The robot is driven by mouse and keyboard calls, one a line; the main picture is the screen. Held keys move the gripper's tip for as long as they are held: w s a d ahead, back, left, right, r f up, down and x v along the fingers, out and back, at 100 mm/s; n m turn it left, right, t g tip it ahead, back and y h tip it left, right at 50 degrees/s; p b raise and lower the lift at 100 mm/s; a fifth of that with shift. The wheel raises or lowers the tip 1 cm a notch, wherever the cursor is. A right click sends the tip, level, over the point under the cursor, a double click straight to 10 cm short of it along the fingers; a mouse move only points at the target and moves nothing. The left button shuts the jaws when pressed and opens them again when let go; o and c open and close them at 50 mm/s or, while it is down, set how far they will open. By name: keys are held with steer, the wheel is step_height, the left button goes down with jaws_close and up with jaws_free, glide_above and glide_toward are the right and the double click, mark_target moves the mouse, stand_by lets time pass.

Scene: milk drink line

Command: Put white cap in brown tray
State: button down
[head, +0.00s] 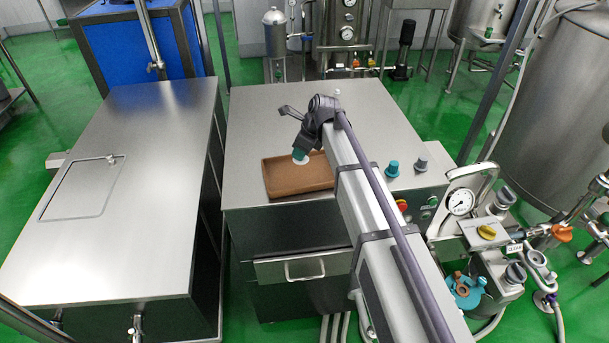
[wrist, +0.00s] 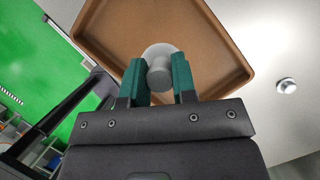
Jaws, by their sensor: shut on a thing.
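The brown tray (head: 300,189) lies on the steel cabinet top in the head view, partly hidden behind my arm. It fills the upper middle of the wrist view (wrist: 215,42). The white cap (wrist: 158,62) is between the green fingers of my gripper (wrist: 160,82), which is shut on it. In the head view the cap (head: 299,160) shows just below my gripper (head: 301,154), over the far part of the tray. It seems to be held above the tray floor; the exact gap cannot be told.
The steel cabinet top (head: 245,125) has free room around the tray. A small white knob-like thing (head: 337,92) stands at its far edge, also in the wrist view (wrist: 287,86). Teal (head: 392,168) and grey (head: 421,163) knobs stand at right. A steel box (head: 140,200) stands left, across a gap.

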mark_target(305, 159)
step_height(305, 159, down, 6)
steer(key=b, duration=0.4)
steer(key=shift+f, duration=0.1)
steer(key=shift+r, duration=0.25)
steer(key=shift+f, duration=0.2)
steer(key=c, duration=0.9)
jaws_free()
steer(key=p+v, duration=1.1)
steer(key=v, duration=0.1)
steer(key=shift+r, duration=0.3)
